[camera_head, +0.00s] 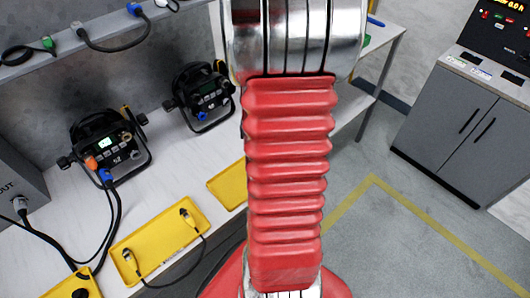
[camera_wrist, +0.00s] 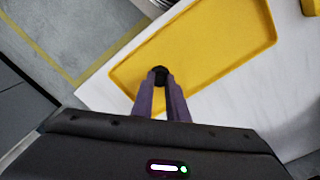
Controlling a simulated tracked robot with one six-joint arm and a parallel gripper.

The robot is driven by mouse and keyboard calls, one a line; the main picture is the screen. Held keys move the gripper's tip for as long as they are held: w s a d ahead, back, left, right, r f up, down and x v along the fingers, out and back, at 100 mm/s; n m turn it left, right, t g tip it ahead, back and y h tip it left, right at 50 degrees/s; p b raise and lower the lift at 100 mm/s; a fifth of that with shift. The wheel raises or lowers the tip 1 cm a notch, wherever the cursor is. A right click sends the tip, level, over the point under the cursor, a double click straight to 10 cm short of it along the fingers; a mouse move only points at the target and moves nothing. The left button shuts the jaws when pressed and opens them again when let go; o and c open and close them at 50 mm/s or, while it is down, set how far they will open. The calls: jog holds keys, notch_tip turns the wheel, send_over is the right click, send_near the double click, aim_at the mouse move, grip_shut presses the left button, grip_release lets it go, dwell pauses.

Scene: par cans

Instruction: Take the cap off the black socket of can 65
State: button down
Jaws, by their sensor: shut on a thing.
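My gripper (camera_wrist: 160,92) is shut on a small dark round thing, apparently the black cap (camera_wrist: 160,75), in the wrist view. It is over the corner of an empty yellow tray (camera_wrist: 210,45); the height above it is hard to judge. Two black par cans stand on the bench in the head view. The nearer left can (camera_head: 112,145) appears marked 52 and has an orange cap and a blue plug. The farther can (camera_head: 203,97) shows a blue part low on its front; its number is unreadable, and its black socket cannot be made out. My arm hides my gripper in the head view.
A yellow tray (camera_head: 150,240) with two cable ends lies at the front left. Another yellow tray (camera_head: 227,187) is partly behind my arm. A shelf with cables (camera_head: 100,30) runs above the cans. A grey cabinet (camera_head: 450,130) stands right, across open floor.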

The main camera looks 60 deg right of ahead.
jog(key=c, duration=1.7)
grip_release()
jog(key=shift+o, duration=0.2)
notch_tip(320, 180, up, 14)
jog(key=shift+f, duration=0.2)
